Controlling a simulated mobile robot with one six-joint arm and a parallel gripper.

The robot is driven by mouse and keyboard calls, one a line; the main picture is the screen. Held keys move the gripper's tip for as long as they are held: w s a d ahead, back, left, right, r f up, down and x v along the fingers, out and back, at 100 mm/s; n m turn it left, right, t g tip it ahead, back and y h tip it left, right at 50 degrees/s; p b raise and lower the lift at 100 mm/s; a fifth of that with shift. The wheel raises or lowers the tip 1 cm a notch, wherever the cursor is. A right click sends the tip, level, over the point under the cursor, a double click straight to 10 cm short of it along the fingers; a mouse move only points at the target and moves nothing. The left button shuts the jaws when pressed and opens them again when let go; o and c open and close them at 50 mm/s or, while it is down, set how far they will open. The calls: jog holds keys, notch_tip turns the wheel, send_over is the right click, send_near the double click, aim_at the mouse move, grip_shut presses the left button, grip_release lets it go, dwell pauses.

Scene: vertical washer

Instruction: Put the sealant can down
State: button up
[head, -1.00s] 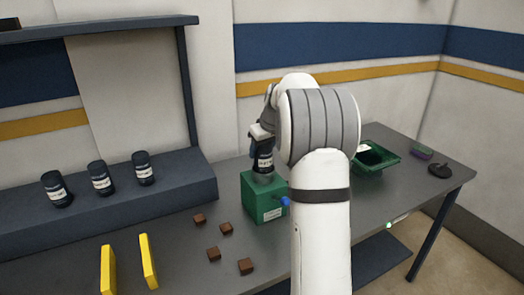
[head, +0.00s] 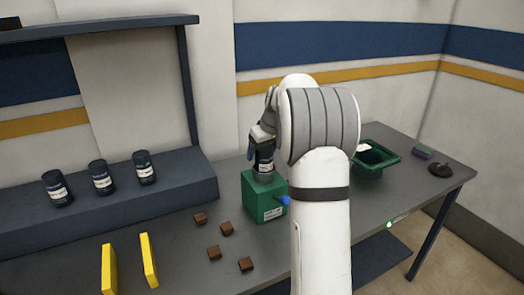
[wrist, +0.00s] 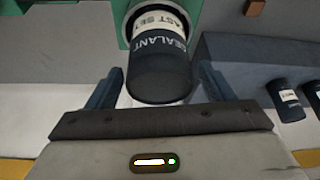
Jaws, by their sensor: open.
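The sealant can (head: 264,160) is dark with a white label band and stands on top of the green box (head: 264,200). In the wrist view the can (wrist: 158,72) shows its dark end and the words on its label, with its far end at a round opening or fitting on the green box (wrist: 112,50). My gripper (head: 262,136) is at the can's upper end in the head view. In the wrist view my gripper (wrist: 158,92) has its two fingers apart, one on each side of the can, with gaps visible. The can's lower end is partly hidden.
Several similar dark cans (head: 102,178) stand on the raised ledge (head: 185,190) at left. Several brown blocks (head: 226,228) and two yellow upright plates (head: 148,260) are in front. A green hopper-like tray (head: 378,160) and a black object (head: 440,168) lie to the right.

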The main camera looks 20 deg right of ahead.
jog(key=a+b+v, duration=0.1)
jog(key=v, duration=1.1)
jog(key=s+a+f+m, duration=0.1)
jog(key=s+a+f, duration=0.1)
jog(key=s+a, duration=1)
jog(key=s+a+f, duration=0.2)
jog(key=s+f, duration=0.1)
jog(key=s, duration=0.3)
jog(key=s+a+f, duration=0.2)
jog(key=s+f, duration=0.2)
jog(key=s, duration=0.3)
jog(key=s+a+f+m+g, duration=0.1)
jog(key=s+a+f, duration=0.1)
jog(key=s+f, duration=0.2)
jog(key=s, duration=0.3)
jog(key=shift+a+h, duration=0.4)
